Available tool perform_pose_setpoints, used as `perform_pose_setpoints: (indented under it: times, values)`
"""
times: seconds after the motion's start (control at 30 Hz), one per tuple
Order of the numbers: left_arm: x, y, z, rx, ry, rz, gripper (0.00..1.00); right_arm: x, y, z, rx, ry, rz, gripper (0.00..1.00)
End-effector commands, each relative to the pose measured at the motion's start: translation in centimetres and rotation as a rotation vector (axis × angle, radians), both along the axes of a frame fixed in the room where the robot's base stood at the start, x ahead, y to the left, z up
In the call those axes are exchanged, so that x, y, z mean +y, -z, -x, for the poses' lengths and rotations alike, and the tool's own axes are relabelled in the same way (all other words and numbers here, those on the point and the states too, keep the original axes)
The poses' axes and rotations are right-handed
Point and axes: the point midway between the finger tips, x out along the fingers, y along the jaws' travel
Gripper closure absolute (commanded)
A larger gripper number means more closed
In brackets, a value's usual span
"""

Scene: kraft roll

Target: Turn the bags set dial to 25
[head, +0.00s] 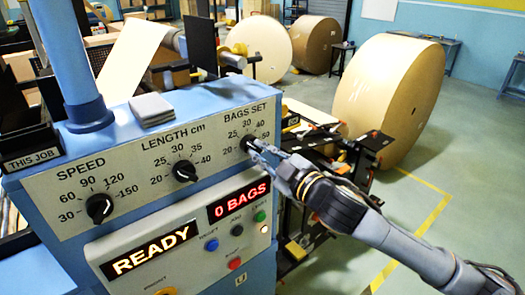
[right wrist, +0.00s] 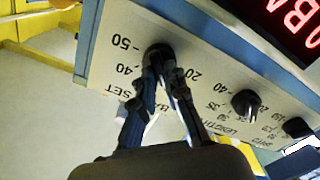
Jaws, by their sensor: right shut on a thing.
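The bags set dial (head: 247,141) is a black knob at the right end of the pale scale panel, with marks 20, 25, 30, 40 and 50 around it. My right gripper (head: 257,148) reaches it from the right and is shut on the knob. In the right wrist view the two fingers (right wrist: 165,75) close on the black bags set knob (right wrist: 159,52), between the 20 and 50 marks. The fingers cover much of the knob, so I cannot tell which mark its pointer faces. My left gripper is not in view.
The length dial (head: 184,171) and speed dial (head: 99,208) sit to the left on the same panel. Below, displays read READY (head: 150,252) and 0 BAGS (head: 239,199), above several small buttons. A large kraft roll (head: 385,95) stands behind, with open floor at right.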

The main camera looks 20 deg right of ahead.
Motion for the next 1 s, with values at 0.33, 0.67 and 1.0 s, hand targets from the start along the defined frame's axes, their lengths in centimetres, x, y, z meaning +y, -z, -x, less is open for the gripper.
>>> perform_pose_setpoints:
  times: [0.33, 0.67, 1.0]
  values:
    - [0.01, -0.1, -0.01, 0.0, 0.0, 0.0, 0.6, -0.09, -0.34, -0.08, -0.018, 0.002, 0.026, 1.0]
    - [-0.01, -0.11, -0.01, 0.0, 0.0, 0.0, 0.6, -0.1, -0.33, -0.07, -0.016, 0.003, 0.024, 0.65]
    - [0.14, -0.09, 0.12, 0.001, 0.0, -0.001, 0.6, -0.12, -0.1, 0.22, -0.011, 0.001, 0.024, 0.65]
